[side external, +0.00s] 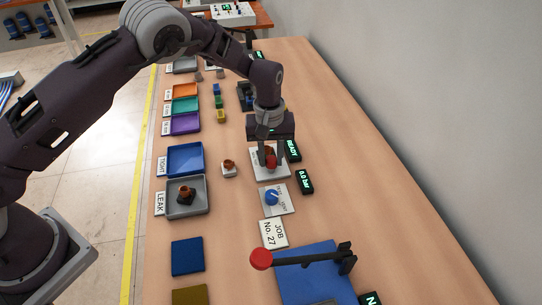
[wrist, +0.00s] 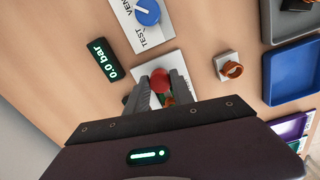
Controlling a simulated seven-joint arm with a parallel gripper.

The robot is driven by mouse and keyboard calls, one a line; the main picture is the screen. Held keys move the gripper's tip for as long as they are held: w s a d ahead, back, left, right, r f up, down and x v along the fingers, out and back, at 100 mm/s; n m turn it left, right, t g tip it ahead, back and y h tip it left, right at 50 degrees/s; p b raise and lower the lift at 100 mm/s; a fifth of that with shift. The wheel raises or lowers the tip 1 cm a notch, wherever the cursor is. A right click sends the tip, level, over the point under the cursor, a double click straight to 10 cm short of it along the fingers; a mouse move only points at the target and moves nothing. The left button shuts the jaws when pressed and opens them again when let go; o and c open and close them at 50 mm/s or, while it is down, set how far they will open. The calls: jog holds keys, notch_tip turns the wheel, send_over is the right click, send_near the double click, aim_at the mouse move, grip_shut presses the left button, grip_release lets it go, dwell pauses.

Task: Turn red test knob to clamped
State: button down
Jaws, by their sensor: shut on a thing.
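The red test knob (side external: 271,163) stands on a white plate (side external: 258,174) in the middle of the bench. It also shows in the wrist view (wrist: 160,79), between my two fingers. My gripper (side external: 267,157) points down over the plate and is shut on the red knob, one finger on each side (wrist: 161,86). The fingers and palm hide part of the knob and whatever is under it. I cannot read the knob's setting or any label at it. A display by the plate reads READY (side external: 292,150).
A blue knob (side external: 271,197) on a TEST/VENT plate and a 0.0 bar display (side external: 304,181) are close by. A copper-coloured fitting (side external: 229,165) stands left; another sits in the grey LEAK tray (side external: 200,207). A red-ended lever (side external: 262,259) is in front. The bench's right side is clear.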

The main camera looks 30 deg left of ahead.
aim_at(271, 159)
dwell(0.4)
jog(key=c, duration=1.4)
grip_release()
jog(key=shift+o, duration=0.2)
notch_tip(271, 159, up, 7)
jog(key=shift+r, duration=0.1)
